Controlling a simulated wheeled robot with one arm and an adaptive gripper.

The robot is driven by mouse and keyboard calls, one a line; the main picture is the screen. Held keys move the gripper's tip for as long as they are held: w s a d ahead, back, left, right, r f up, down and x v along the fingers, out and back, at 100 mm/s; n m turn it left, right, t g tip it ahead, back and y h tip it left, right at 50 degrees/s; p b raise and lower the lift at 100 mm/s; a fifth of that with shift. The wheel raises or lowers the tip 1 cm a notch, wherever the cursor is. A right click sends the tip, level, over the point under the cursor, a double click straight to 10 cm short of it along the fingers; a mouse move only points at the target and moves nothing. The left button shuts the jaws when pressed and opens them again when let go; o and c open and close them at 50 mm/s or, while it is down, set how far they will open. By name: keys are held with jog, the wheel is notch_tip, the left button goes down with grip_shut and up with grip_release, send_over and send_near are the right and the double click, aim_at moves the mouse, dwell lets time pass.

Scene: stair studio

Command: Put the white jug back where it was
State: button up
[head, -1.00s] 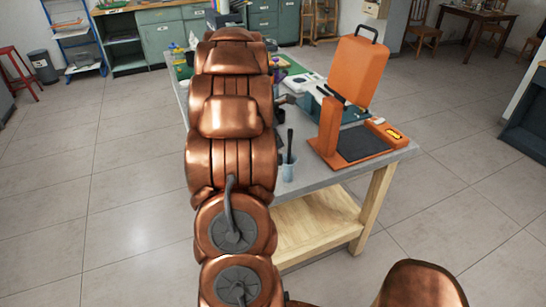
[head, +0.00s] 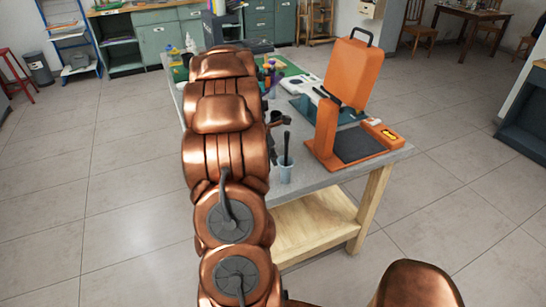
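I cannot make out a white jug with certainty in the head view. My copper arm stands across the left part of the workbench (head: 330,178) and hides much of its top. A small dark part shows at the arm's right edge and may belong to my gripper (head: 275,118). Its fingers are not clear, and I cannot tell whether it holds anything. A small white bottle (head: 190,43) stands at the bench's far left end. A low white item (head: 304,86) lies behind the orange press.
An orange heat press (head: 346,75) stands open at the bench's right end. A pale blue cup (head: 285,170) with a dark-handled tool stands near the front edge. A green mat (head: 292,69) lies farther back. The floor around the bench is clear.

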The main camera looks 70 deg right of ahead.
jog(key=o, duration=0.4)
jog(key=shift+r, duration=0.1)
